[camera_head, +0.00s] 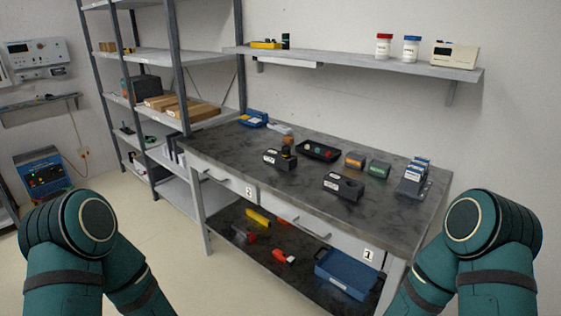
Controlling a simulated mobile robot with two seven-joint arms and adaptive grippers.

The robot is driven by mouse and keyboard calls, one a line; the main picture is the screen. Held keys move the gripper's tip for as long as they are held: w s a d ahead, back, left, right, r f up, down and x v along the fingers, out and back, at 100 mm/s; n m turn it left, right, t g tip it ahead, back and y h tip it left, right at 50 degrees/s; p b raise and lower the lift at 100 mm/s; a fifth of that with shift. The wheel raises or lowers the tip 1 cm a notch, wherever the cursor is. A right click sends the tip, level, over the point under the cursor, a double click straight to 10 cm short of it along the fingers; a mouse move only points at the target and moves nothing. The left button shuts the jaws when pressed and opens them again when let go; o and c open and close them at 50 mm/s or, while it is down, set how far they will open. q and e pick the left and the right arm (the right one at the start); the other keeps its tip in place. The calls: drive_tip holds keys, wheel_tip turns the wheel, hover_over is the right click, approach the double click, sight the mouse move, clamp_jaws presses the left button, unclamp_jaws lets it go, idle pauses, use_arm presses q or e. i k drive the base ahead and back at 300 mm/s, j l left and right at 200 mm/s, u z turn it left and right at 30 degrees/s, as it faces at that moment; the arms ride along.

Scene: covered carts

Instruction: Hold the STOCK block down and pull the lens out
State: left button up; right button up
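Two black blocks with white labels lie on the dark worktop (235,150): one at the left (280,159) and one nearer the front edge (343,187). The label print is too small to read, so I cannot tell which is the STOCK block. A small brown piece (287,144) shows at the back of the left block; whether it sits in it or behind it is unclear. I cannot make out a lens for certain. Only my teal arms show, at the lower left and lower right; both grippers are out of view.
A black tray (308,155) with small coloured pieces, an orange-topped block (355,160), a green block (379,168) and a grey rack (411,187) stand on the worktop. A wall shelf (350,64) hangs above. A blue crate (345,275) sits below.

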sight(286, 150)
drive_tip(key=z, duration=0.45)
drive_tip(key=i+j+z, duration=0.2)
drive_tip(key=j+z, duration=0.2)
drive_tip(key=j, duration=0.2)
drive_tip(key=i+j+z, duration=0.2)
drive_tip(key=j, duration=0.15)
drive_tip(key=j+z, duration=0.1)
drive_tip(key=j, duration=0.4)
drive_tip(key=i+j+z, duration=0.1)
drive_tip(key=j, duration=0.4)
